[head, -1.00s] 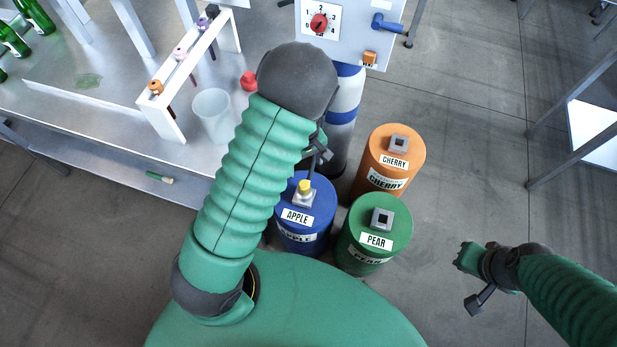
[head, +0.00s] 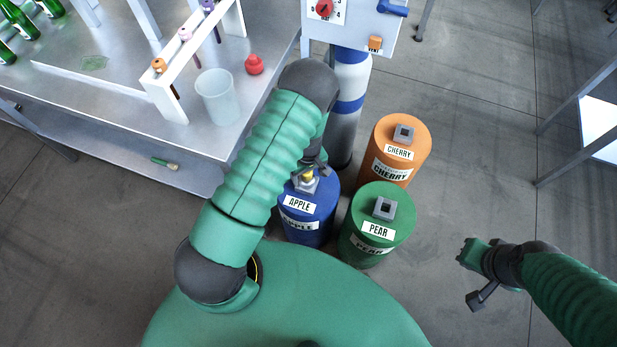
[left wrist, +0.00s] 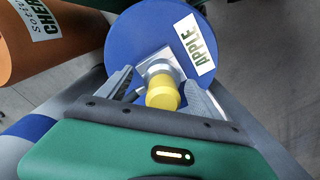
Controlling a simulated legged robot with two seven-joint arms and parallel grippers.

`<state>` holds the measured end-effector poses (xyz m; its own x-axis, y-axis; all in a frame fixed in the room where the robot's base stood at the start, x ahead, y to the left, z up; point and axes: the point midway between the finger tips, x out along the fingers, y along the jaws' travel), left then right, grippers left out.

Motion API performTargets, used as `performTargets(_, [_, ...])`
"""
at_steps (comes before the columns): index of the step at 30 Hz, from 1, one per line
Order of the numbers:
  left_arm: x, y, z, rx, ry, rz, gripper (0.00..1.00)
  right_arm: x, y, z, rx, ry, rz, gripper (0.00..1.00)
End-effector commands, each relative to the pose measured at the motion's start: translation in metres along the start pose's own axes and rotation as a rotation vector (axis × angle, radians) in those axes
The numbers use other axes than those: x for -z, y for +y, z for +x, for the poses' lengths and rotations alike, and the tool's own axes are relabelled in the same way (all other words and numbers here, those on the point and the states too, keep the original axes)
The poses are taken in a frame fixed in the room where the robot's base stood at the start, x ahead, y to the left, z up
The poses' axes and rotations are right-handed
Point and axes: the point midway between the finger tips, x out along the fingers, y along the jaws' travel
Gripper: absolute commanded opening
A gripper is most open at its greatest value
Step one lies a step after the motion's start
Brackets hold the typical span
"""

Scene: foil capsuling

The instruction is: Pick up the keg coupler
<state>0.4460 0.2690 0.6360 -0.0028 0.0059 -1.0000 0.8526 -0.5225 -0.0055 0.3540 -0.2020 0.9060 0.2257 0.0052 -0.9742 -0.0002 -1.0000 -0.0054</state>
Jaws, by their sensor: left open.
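The keg coupler, with a yellow top and a pale base, stands on the square grey fitting on top of the blue APPLE keg (head: 318,222). In the head view the coupler (head: 308,176) is partly hidden by my left gripper (head: 316,170). In the left wrist view my left gripper (left wrist: 159,80) is open, with one finger on each side of the coupler (left wrist: 162,93). Whether the fingers touch it cannot be told. My right gripper (head: 470,252) is away at the right over bare floor, and its jaws are too small to read.
The green PEAR keg (head: 368,215) and the orange CHERRY keg (head: 412,145) stand close to the right. A metal bench (head: 110,115) at left carries a translucent cup (head: 215,98), a red object (head: 254,65), a white rack and green bottles. A blue-and-white column (head: 350,90) stands behind the kegs.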

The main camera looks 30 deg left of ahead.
Motion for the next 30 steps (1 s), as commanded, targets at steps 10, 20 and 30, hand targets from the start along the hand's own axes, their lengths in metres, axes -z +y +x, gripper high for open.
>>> performTargets(10, [0.0004, -0.0003, -0.0005, 0.0, 0.0, 0.0, 0.37, 0.0, -0.0002, -0.0001, 0.0, 0.0, 0.0, 0.0])
performTargets(20, [0.0002, -0.0002, -0.0005, 0.0, 0.0, 0.0, 0.0, 0.0, -0.0001, 0.0, 0.0, 0.0, 0.0, 0.0])
performTargets(30, [0.0006, 0.0003, -0.004, -0.001, 0.001, 0.0, 0.0, 0.0001, -0.0001, -0.0006, 0.0, 0.0, 0.0, 0.0])
